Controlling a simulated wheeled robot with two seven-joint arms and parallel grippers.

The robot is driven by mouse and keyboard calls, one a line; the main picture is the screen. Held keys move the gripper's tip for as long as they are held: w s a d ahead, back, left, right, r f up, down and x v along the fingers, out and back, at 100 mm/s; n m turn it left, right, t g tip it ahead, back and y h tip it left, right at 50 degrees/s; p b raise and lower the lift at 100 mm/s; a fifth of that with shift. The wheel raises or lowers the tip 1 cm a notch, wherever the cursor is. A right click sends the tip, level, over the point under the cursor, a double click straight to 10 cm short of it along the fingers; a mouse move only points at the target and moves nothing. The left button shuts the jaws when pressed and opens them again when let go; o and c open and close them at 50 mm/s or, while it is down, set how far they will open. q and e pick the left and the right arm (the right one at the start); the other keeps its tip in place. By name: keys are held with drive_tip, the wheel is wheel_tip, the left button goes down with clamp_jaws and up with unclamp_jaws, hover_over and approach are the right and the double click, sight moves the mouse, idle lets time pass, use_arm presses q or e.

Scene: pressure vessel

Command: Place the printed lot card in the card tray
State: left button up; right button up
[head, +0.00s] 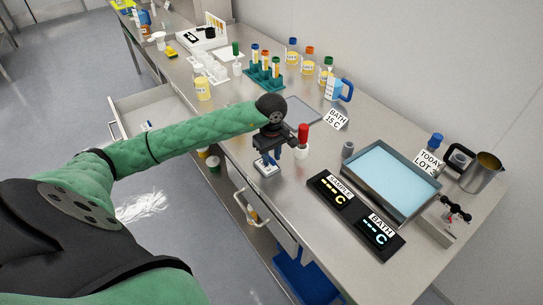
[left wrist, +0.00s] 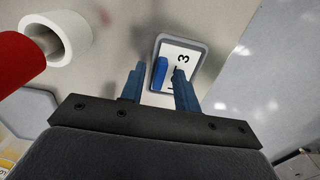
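The printed lot card (left wrist: 181,65) is white with a black "3" and a bright blue tab-like part on it. It lies within the grey rim of the small card tray (left wrist: 204,48). In the head view the card tray (head: 266,170) is near the table's front edge, and its card is too small to read. My left gripper (head: 271,158) is just above the tray, pointing down. In the left wrist view its two blue-grey fingers (left wrist: 157,88) are apart, with gaps on both sides of the blue part. My right gripper is not in view.
A black display panel (head: 355,213) and a blue-filled bath (head: 390,180) are to the right. A tube rack (head: 265,75) stands behind. Drawers are open along the front.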

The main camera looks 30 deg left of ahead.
sight(271, 159)
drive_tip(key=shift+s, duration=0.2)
use_arm(q)
drive_tip(key=shift+r+p, duration=0.2)
drive_tip(key=shift+p, duration=0.1)
drive_tip(key=shift+r+b, duration=0.15)
drive_tip(key=shift+b, duration=0.15)
drive_tip(key=shift+r, duration=0.25)
drive_tip(key=shift+r+b, duration=0.45)
drive_tip(key=shift+r, duration=0.1)
wheel_tip(271, 159, up, 10)
drive_tip(key=b, duration=0.4)
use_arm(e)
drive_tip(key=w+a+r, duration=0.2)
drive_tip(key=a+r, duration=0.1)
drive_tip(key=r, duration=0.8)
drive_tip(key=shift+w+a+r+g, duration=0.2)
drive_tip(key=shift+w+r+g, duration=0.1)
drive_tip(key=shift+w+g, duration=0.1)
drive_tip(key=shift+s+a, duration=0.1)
